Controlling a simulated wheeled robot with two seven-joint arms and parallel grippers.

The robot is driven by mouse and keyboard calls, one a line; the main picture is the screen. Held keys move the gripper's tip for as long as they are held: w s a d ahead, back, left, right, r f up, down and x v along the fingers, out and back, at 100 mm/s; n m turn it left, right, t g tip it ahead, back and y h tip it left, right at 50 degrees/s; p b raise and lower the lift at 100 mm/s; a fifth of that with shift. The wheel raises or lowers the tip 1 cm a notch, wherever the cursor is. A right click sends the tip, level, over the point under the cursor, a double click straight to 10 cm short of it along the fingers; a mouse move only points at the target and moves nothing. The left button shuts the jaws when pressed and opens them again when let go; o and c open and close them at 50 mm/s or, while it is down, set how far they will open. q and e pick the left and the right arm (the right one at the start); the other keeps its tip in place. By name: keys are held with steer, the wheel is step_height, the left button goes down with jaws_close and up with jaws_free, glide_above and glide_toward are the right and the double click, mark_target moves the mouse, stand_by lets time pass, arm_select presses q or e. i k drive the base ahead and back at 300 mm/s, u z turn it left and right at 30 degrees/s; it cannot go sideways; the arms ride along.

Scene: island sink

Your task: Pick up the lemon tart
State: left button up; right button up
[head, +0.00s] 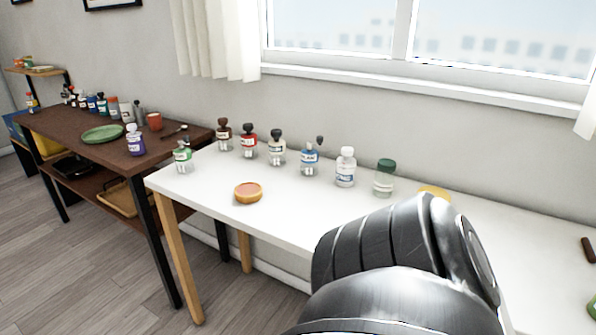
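A small round tart (248,193) with a tan rim and a pinkish-orange top lies flat near the front edge of the white table, left of centre. A yellow thing (434,191) shows behind my arm on the right of the table. It is mostly hidden, and I cannot tell whether it is a tart or which of the two is the lemon tart. A dark grey link of my arm fills the lower right foreground. Neither of my grippers shows in the head view.
Several bottles, such as one with a green cap (384,178) and a small green one (183,156), stand on the white table (215,205). A brown table (70,132) with a green plate (102,134) and more bottles is at left. The floor at left is clear.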

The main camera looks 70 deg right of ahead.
mark_target(250, 192)
steer(key=k, duration=0.5)
steer(key=z, duration=1)
